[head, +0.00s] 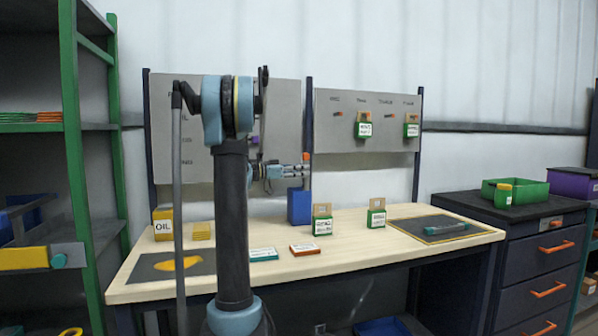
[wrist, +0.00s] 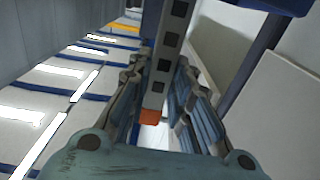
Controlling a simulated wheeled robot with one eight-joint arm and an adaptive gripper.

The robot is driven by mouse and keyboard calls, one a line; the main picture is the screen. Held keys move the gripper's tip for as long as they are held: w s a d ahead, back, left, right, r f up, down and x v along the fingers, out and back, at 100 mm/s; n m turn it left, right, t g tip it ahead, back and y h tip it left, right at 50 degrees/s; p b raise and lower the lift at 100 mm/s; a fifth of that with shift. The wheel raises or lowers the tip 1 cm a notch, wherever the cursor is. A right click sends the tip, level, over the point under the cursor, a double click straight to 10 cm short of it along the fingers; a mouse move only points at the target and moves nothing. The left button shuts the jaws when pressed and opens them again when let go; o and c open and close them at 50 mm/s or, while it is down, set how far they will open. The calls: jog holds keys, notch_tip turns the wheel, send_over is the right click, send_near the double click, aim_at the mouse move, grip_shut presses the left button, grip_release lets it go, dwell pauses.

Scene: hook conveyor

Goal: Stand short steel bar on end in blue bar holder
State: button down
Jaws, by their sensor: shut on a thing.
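My gripper (head: 292,171) is above the bench, in front of the grey back panel, shut on the short steel bar. The bar's orange end (head: 306,157) shows just above my fingers in the head view. In the wrist view the grey bar (wrist: 168,60), with square dark holes, runs between my fingers and ends in an orange tip. The bar looks near upright in the head view. The blue bar holder (head: 299,207) stands on the bench directly below my gripper. The bar's lower end is hard to see, so I cannot tell whether it is inside the holder.
Green-and-tan boxes (head: 322,220) (head: 376,214) stand right of the holder. A teal flat box (head: 263,254) and an orange flat box (head: 305,249) lie in front. A yellow oil container (head: 163,223) is at the left. A dark mat (head: 412,226) lies at the right.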

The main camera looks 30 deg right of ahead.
dwell(0.3)
jog(key=c, duration=1.4)
grip_release()
jog(key=shift+o, duration=0.2)
jog(key=shift+a, duration=0.1)
jog(key=v, duration=1.2)
jog(key=shift+f, duration=0.15)
